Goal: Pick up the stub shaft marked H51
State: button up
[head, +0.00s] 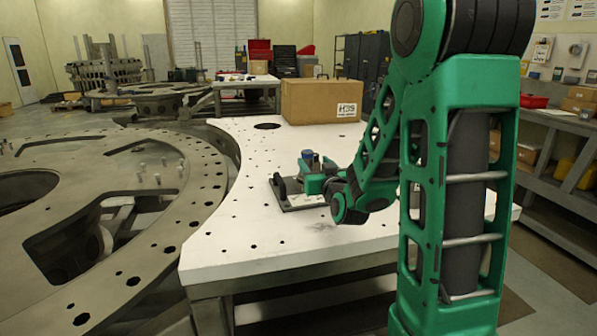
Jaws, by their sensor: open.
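A flat grey tray (297,203) lies on the white plate-topped table (240,215), left of my arm. A dark rounded part (280,186) sits at the tray's left end; I cannot tell whether it is a stub shaft. A small upright cylinder with a bluish top (308,156) shows behind the green wrist parts. No H51 marking is legible. My green arm reaches down to the tray, and my gripper (311,182) is low over it, small in view. It is open, but its fingertips are hard to make out. My arm hides part of the tray.
A cardboard box (308,102) marked H3S or similar stands at the table's far side. A large grey ring structure (190,215) with holes lies left of the table. A shelf bench (560,125) runs along the right wall. The table's front left is clear.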

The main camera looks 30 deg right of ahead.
aim_at(309, 159)
jog(key=x, duration=0.4)
jog(key=shift+w+a, duration=0.2)
jog(key=shift+w, duration=0.25)
jog(key=shift+x, duration=2.8)
jog(key=shift+r, duration=0.1)
jog(key=shift+c, duration=0.3)
grip_shut()
